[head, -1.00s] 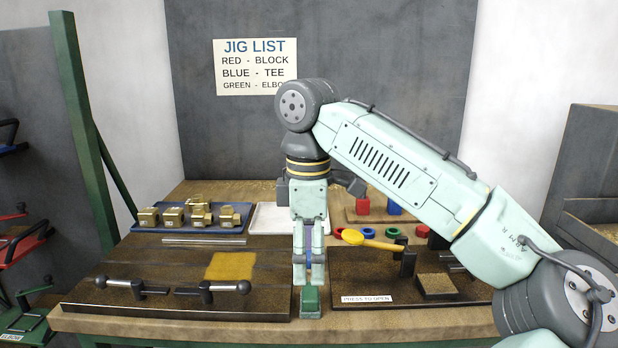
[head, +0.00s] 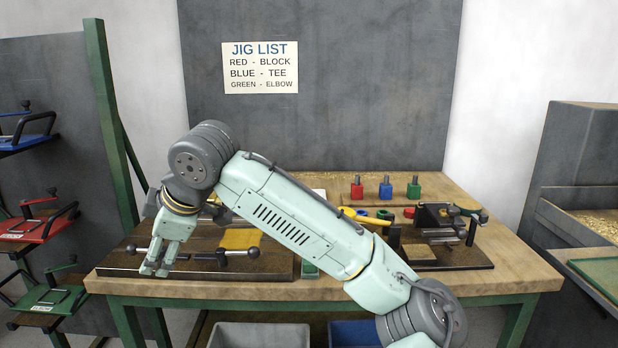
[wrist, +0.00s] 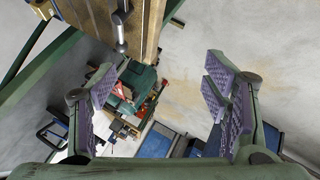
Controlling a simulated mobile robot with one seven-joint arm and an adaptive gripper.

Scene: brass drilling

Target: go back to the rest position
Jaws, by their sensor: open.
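My gripper (head: 155,268) hangs over the left front of the workbench (head: 470,284) in the head view, near the left end of the dark fixture board (head: 270,268). In the wrist view my gripper (wrist: 170,95) is open, its purple-padded fingers wide apart with nothing between them. The bench edge shows at the top left of the wrist view. My arm hides much of the bench's left and middle.
Red, blue and green pegs (head: 385,188) stand at the back. A dark fixture (head: 440,222) sits on the right board. Jigs (head: 35,225) hang on a rack at left, beside a green post (head: 110,120). Grey (head: 260,335) and blue (head: 353,333) bins stand below.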

